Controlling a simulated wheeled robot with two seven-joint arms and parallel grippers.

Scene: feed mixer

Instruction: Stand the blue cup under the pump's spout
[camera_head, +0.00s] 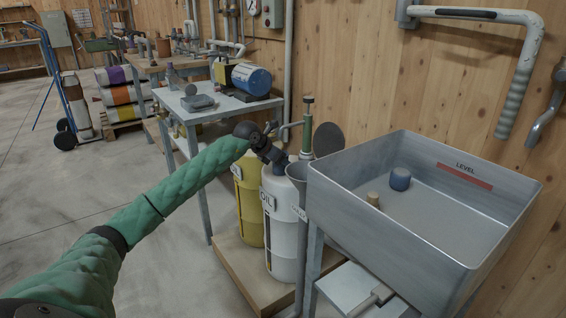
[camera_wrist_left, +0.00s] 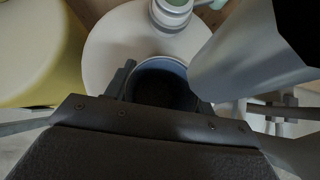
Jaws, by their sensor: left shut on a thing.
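My left gripper (camera_head: 274,153) is at the top of the white oil drum (camera_head: 283,222), below the pump's spout (camera_head: 287,127). In the wrist view the gripper (camera_wrist_left: 160,98) is shut on the blue cup (camera_wrist_left: 160,66), whose open mouth faces the camera; its inside is dark. The cup is over or on the white drum top (camera_wrist_left: 115,50); I cannot tell if it touches. In the head view the gripper mostly hides the cup. The green pump (camera_head: 308,130) rises from the drum; its base (camera_wrist_left: 175,8) is just beyond the cup. My right gripper is out of view.
A grey funnel (camera_head: 298,172) stands close to the right of the gripper, and a yellow drum (camera_head: 249,205) to the left. A metal tray (camera_head: 375,235) at right holds a small blue cylinder (camera_head: 400,179) and a tan plug (camera_head: 373,199). A workbench (camera_head: 205,112) stands behind.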

